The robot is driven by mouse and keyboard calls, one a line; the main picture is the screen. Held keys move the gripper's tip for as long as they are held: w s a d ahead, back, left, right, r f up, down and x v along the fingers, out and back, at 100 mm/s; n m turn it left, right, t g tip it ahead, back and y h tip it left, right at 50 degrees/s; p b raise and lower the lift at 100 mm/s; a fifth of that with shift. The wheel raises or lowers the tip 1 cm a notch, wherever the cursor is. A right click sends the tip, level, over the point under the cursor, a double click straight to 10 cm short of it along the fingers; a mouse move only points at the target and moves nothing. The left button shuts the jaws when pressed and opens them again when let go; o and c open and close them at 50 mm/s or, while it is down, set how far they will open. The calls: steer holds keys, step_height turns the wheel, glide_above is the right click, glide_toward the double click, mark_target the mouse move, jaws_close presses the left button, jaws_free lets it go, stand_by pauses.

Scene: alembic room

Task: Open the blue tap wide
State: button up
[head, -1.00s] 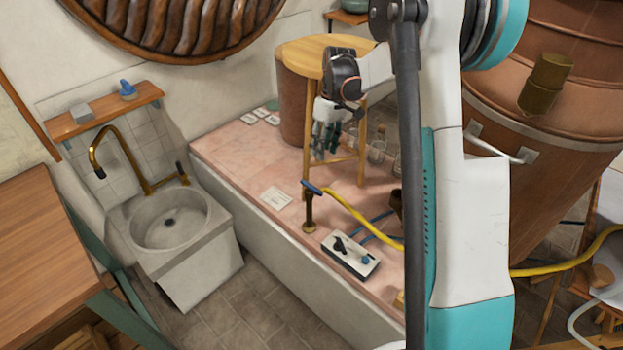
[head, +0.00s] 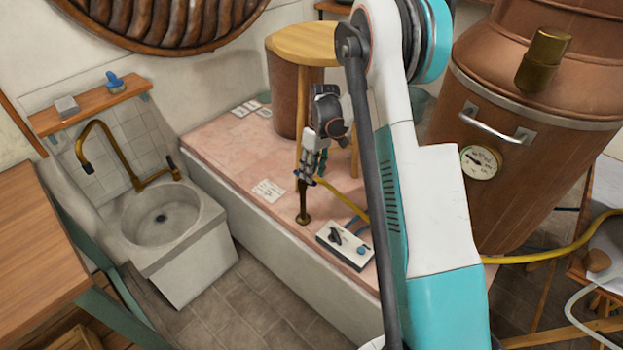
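The tap is a brass post (head: 303,205) standing at the front edge of the pink-tiled ledge, with a yellow hose (head: 343,200) leading off to the right from its top. Its blue lever is largely hidden behind my fingers, so its angle cannot be made out. My gripper (head: 309,172) points down right at the top of the post. Whether its fingers touch the lever, and whether they are open or shut, is too small to tell.
A control box (head: 345,244) with a black lever and blue knob sits just right of the tap. A wooden stool (head: 303,45) stands behind my gripper. A stone sink (head: 160,218) is at left, a copper vessel (head: 525,125) at right. Cards (head: 268,190) lie left of the tap.

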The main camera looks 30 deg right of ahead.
steer(key=shift+s+a+f, duration=0.1)
steer(key=shift+a+f, duration=0.1)
steer(key=shift+f, duration=1)
jaws_close()
